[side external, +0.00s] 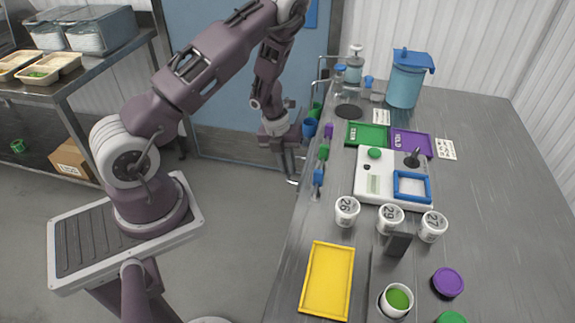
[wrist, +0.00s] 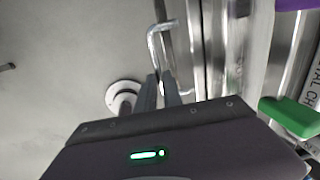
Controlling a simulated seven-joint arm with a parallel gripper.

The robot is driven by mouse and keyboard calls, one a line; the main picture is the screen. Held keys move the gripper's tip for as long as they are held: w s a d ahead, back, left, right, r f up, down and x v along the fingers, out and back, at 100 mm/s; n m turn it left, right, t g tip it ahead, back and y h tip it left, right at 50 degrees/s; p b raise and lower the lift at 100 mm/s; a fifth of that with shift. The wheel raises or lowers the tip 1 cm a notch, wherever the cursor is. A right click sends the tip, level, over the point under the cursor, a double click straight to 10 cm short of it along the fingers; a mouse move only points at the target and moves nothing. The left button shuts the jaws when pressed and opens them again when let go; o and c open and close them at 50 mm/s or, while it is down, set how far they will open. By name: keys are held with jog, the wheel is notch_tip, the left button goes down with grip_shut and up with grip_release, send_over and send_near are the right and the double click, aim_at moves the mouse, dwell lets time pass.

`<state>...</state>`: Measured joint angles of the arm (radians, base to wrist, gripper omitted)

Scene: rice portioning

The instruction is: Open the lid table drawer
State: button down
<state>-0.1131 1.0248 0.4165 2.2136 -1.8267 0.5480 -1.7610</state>
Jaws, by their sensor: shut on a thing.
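My gripper (side external: 292,172) is at the left edge of the steel table, below the level of its top. In the wrist view its two fingers (wrist: 160,82) are close together on a bent metal bar handle (wrist: 154,42). Part of the handle shows beyond the fingertips, and the gripped part is hidden between them. The handle stands out from the metal front beside it. The drawer's inside is not visible in either view, and I cannot tell how far it is open.
The steel table (side external: 488,125) carries a white scale (side external: 364,195), several numbered white tubs, a yellow tray (side external: 327,282) and a blue pitcher (side external: 404,85). Coloured-handled tools hang along its left edge, close to my gripper.

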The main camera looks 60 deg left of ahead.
jog(key=s+a, duration=1.1)
jog(key=shift+s+a, duration=0.25)
jog(key=shift+a, duration=0.1)
jog(key=c, duration=1.5)
grip_release()
jog(key=r, duration=0.4)
jog(key=s+a+r, duration=0.1)
jog(key=r, duration=0.2)
